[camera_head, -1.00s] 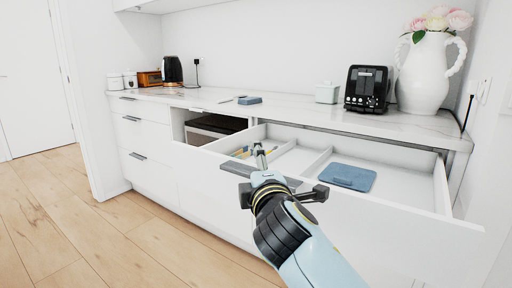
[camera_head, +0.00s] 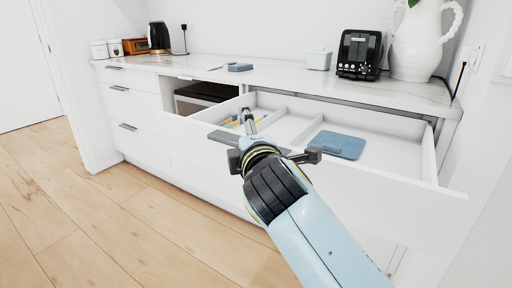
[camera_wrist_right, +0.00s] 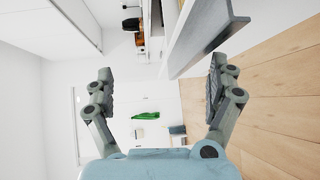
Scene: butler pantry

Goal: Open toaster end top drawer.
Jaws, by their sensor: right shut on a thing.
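The toaster end top drawer (camera_head: 400,182) is pulled well out below the black toaster (camera_head: 359,54). A blue flat item (camera_head: 338,145) lies in its right compartment, and small utensils (camera_head: 232,121) lie at its left. My right gripper (camera_head: 273,157) is at the drawer's front, at the long grey handle (camera_head: 222,137), and is shut on it. In the right wrist view, the handle (camera_wrist_right: 208,38) crosses the upper right, by the right finger of the gripper (camera_wrist_right: 160,88). The exact contact is hard to see. My left gripper is not in view.
The countertop (camera_head: 285,77) holds a white pitcher (camera_head: 421,45), a pale green box (camera_head: 319,59), a kettle (camera_head: 158,38) and canisters. An open niche (camera_head: 203,94) holds a dark-topped box left of the drawer. Open wooden floor (camera_head: 100,215) lies at left.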

